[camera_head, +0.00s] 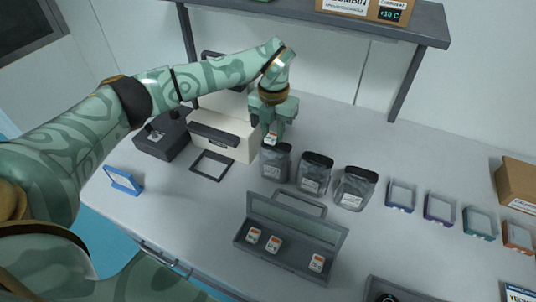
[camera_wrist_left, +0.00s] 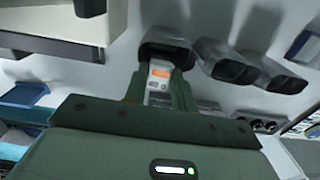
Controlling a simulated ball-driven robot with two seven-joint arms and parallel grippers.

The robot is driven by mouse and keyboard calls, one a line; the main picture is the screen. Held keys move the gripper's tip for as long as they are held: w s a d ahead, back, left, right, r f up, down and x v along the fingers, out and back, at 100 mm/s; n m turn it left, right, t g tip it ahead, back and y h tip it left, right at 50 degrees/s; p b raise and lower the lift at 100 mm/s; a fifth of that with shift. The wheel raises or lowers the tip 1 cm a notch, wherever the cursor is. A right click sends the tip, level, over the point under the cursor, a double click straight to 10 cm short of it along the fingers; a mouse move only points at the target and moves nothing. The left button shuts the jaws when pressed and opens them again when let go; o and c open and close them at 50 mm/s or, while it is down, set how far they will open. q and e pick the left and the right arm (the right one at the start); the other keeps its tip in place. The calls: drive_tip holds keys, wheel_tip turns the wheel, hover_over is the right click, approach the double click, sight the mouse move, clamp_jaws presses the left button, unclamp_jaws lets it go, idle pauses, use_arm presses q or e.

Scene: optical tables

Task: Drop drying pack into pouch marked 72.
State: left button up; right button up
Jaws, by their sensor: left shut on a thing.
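My left gripper (camera_head: 272,133) is shut on a small white drying pack (camera_head: 271,139) with an orange mark. In the left wrist view the pack (camera_wrist_left: 160,77) sits between the fingers, in line with the dark mouth of a pouch (camera_wrist_left: 165,50). This is the leftmost of three grey see-through pouches with black rims, and the gripper is just above it (camera_head: 275,162). The middle pouch (camera_head: 314,175) and right pouch (camera_head: 354,188) stand beside it. Their white labels are too small to read. I cannot tell whether the pack is inside the mouth. My right gripper is out of view.
An open grey case (camera_head: 290,262) holds three similar packs. A cream machine (camera_head: 224,133) stands close left of the gripper, with a dark frame (camera_head: 211,166) before it. Several coloured trays (camera_head: 439,209) line the right. A shelf (camera_head: 425,32) overhangs the back. Table space between is bare.

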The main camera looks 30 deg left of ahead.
sight(270, 153)
use_arm(q)
drive_tip(key=shift+w+a+f, duration=0.1)
drive_tip(key=shift+w+a, duration=0.05)
drive_tip(key=shift+a, duration=0.15)
drive_tip(key=shift+w+a+f, duration=0.1)
drive_tip(key=shift+a+f, duration=0.05)
drive_tip(key=shift+f, duration=0.1)
wheel_tip(270, 153, down, 5)
drive_tip(key=b, duration=0.5)
drive_tip(key=shift+f+b, duration=0.35)
drive_tip(key=shift+b, duration=0.1)
drive_tip(key=shift+r, duration=0.15)
drive_tip(key=o, duration=1)
